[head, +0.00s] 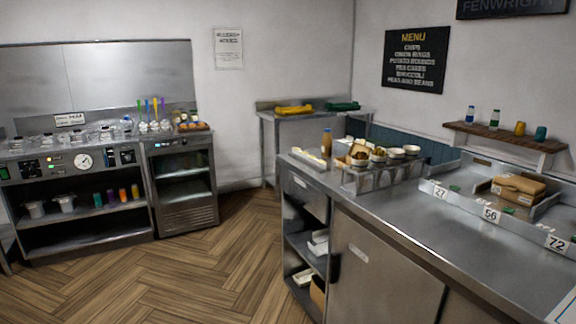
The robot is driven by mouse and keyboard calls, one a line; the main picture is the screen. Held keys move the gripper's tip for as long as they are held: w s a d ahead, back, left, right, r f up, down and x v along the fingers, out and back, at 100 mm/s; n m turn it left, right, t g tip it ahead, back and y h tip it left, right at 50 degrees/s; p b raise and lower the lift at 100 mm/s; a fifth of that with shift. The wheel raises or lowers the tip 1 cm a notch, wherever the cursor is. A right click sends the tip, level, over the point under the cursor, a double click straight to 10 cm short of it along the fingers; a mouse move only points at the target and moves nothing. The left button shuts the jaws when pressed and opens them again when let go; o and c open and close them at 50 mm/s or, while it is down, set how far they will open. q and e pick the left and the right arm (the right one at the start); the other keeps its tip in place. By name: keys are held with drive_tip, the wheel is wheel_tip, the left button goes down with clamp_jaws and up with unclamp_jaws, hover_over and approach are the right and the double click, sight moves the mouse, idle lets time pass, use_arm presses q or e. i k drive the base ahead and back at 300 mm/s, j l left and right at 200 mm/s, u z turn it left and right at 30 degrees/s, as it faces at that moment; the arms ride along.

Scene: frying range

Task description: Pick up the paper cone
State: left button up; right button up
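I cannot make out a paper cone with certainty. A metal rack (385,178) on the right counter holds several white cups and a tan, paper-like piece (359,152) at its left end. This piece is too small to tell whether it is a cone. Brown paper-like packages (518,188) lie in the numbered metal tray farther right. Neither of my grippers is in view.
The steel counter (415,215) stands at right, with a bottle (326,143) near its far end. White and brown containers sit on its open lower shelves. A fryer-side unit (85,205) stands at left. The wooden floor (200,270) between them is clear.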

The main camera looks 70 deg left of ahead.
sight(360, 161)
drive_tip(key=u, duration=1.75)
